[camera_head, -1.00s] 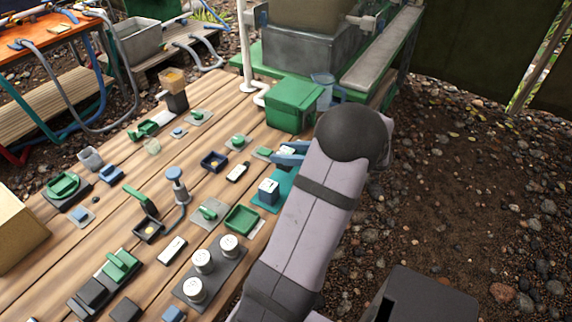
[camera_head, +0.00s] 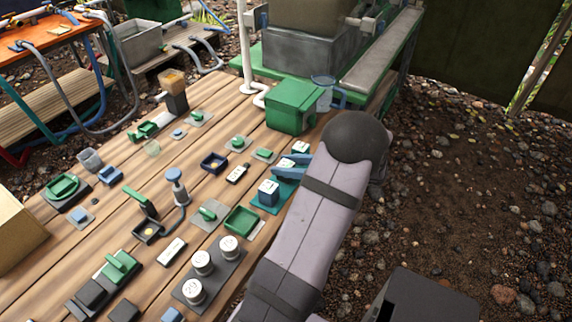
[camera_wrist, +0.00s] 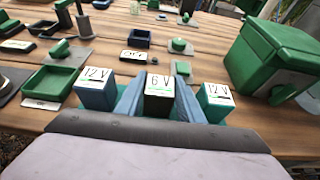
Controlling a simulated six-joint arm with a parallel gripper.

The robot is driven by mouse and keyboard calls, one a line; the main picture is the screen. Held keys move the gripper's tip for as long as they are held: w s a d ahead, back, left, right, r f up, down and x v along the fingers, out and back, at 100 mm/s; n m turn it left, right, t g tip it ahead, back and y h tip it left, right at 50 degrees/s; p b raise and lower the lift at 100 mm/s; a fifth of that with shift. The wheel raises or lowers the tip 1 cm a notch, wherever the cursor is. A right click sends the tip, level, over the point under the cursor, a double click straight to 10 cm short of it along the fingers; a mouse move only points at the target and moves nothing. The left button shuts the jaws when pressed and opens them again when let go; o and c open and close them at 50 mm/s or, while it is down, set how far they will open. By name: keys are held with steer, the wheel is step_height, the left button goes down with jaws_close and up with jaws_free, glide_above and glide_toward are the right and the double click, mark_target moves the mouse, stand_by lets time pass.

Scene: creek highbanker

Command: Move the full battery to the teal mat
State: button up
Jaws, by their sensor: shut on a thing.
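My gripper (camera_wrist: 160,103) has its two blue fingers shut on a black battery labelled 6 V (camera_wrist: 160,82) in the wrist view. The head view shows the gripper (camera_head: 288,168) low over the right edge of the bench. A blue battery labelled 12 V (camera_wrist: 96,94) stands to its left, and a teal battery labelled 12 V (camera_wrist: 216,105) stands to its right. The teal mat (camera_head: 272,208) shows under the blue battery (camera_head: 268,190) in the head view; the rest of it is largely hidden. I cannot tell whether the black battery touches the mat.
A green lidded box (camera_head: 291,106) stands beyond the batteries, near the right edge. A green tray (camera_head: 242,220) and a rack with white-topped cylinders (camera_head: 210,280) lie nearer. Small parts crowd the bench (camera_head: 105,175). Pebbled ground lies to the right.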

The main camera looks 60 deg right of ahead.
steer(key=o, duration=1.2)
steer(key=shift+r, duration=0.15)
steer(key=v, duration=1.2)
